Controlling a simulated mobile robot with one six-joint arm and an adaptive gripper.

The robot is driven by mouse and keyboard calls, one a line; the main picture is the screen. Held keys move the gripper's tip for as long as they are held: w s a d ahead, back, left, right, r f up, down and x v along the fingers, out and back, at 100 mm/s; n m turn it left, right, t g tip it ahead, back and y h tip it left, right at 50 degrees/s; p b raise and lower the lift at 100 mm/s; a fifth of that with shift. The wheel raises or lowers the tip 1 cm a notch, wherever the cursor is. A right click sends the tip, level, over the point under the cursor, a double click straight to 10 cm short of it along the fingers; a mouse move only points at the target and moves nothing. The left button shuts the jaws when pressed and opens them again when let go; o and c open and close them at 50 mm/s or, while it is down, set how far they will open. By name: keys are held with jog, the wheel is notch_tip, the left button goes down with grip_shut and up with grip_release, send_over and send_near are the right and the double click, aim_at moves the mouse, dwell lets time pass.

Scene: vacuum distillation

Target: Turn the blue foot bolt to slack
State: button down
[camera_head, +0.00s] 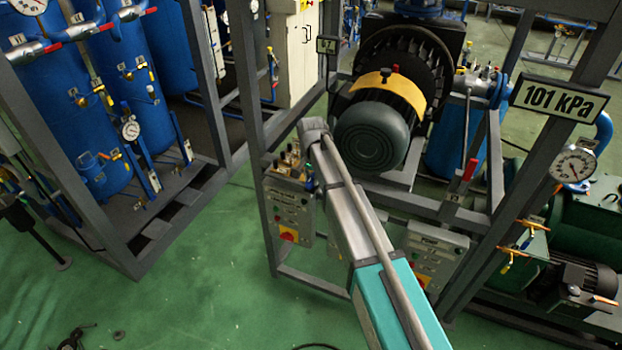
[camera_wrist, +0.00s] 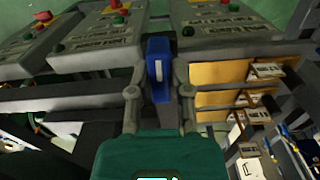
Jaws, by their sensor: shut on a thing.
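In the wrist view my gripper (camera_wrist: 159,84) has one finger on each side of a blue upright piece with a pale stripe, the blue foot bolt (camera_wrist: 158,68). The fingers are closed on it, and its lower end is partly hidden between them. The bolt stands in front of the grey control panels. In the head view my arm reaches from the bottom right to the frame post, and its wrist hides most of my gripper. A small blue spot shows beside the panel there, too small to tell whether it is the bolt.
Grey control boxes (camera_head: 288,208) with switches hang on the frame beside my arm. Another panel (camera_head: 436,254) is to the right. A dark motor (camera_head: 372,135) stands behind. Blue tanks (camera_head: 60,115) are at left. The green floor (camera_head: 200,290) is mostly clear at front left.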

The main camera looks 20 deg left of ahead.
jog(key=n, duration=0.6)
jog(key=shift+n, duration=0.3)
dwell(0.4)
jog(key=c, duration=0.6)
grip_release()
jog(key=shift+o, duration=0.2)
